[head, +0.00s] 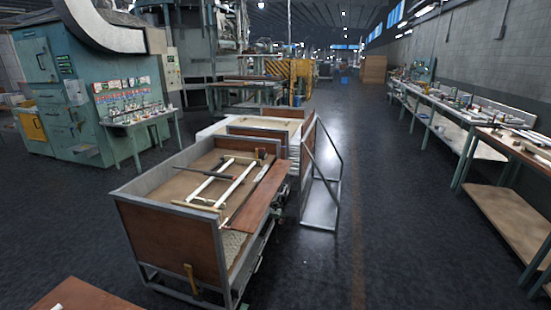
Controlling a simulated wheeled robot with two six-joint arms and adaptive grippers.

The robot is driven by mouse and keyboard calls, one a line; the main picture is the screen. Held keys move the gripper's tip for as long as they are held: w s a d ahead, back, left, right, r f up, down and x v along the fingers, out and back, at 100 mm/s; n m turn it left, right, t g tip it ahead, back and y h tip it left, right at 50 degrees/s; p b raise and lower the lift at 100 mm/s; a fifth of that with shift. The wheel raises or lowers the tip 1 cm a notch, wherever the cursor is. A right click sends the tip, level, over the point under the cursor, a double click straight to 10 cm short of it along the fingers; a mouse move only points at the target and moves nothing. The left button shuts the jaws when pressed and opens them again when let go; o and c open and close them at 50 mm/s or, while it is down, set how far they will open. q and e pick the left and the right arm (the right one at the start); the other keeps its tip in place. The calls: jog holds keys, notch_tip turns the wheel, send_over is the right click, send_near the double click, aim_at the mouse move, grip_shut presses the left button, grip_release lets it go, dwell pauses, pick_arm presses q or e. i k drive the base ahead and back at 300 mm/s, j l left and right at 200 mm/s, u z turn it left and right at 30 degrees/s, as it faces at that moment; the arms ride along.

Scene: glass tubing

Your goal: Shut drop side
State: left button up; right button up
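A wheeled cart with a grey metal frame stands in the middle of the head view. Its brown front end panel (168,240) and grey left wall (165,165) stand upright. A reddish-brown board, apparently the drop side (262,196), lies along the cart's right edge. It is not upright like the other walls; its exact tilt and hinge are unclear. White tubes (236,187) and dark rods lie across the cart bed. A brass-coloured lever (191,279) shows low on the front end. Neither of my grippers is in view.
A second cart (280,122) stands right behind, with a metal-framed gate (322,190) at its right. A green cabinet machine (65,95) is at left. Benches (450,128) line the right wall. A brown tabletop (85,297) shows at bottom left. The right aisle floor is clear.

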aim_at(250, 218)
jog(key=i, duration=0.3)
jog(key=i+l+u, duration=0.1)
jog(key=u, duration=0.4)
jog(key=i+l+u, duration=0.25)
jog(key=u, duration=0.2)
jog(key=i, duration=0.05)
